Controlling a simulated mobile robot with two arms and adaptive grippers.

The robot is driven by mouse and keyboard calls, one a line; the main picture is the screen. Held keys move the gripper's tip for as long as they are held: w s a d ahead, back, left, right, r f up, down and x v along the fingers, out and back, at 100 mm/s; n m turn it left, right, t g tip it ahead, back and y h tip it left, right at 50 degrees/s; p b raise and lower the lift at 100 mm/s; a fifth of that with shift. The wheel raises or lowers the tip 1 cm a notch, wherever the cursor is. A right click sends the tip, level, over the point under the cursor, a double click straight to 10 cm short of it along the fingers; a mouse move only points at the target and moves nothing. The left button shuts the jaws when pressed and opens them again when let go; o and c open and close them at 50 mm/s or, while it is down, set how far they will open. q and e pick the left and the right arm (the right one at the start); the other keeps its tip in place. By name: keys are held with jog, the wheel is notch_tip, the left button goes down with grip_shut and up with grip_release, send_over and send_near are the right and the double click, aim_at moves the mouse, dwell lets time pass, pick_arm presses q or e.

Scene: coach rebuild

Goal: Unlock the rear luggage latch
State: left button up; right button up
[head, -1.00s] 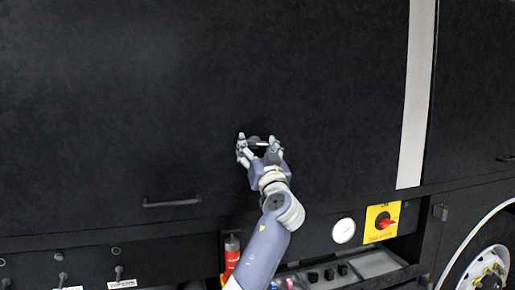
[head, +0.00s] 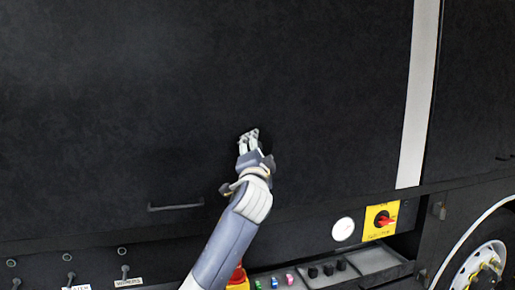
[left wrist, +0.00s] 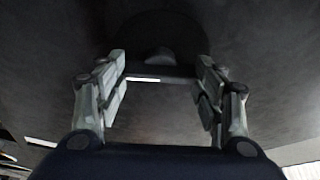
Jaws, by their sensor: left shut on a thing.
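The luggage latch (left wrist: 160,57) shows in the left wrist view as a grey knob in a dark round recess on the black panel. A thin bright bar lies just below it. My left gripper (left wrist: 160,72) has a finger on each side of the latch and is shut on it. In the head view my left gripper (head: 249,138) is at the middle of the black coach panel (head: 120,100), turned on its side. It mostly hides the latch there. My right gripper is not in view.
A dark bar handle (head: 176,207) is on the panel to the left. Below are a white gauge (head: 343,229), a red switch on a yellow plate (head: 382,219) and an open grey tray (head: 380,264). A wheel (head: 484,266) is at lower right.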

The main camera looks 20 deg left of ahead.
pick_arm(q)
jog(key=m+g, duration=0.1)
jog(key=m, duration=0.2)
jog(key=m+g+h, duration=0.1)
jog(key=m, duration=0.1)
jog(key=shift+r+m, duration=0.2)
jog(key=shift+m, duration=0.2)
dwell(0.4)
jog(key=o, duration=1)
jog(key=shift+o, duration=0.2)
jog(key=shift+s, duration=0.1)
jog(key=v, duration=1.2)
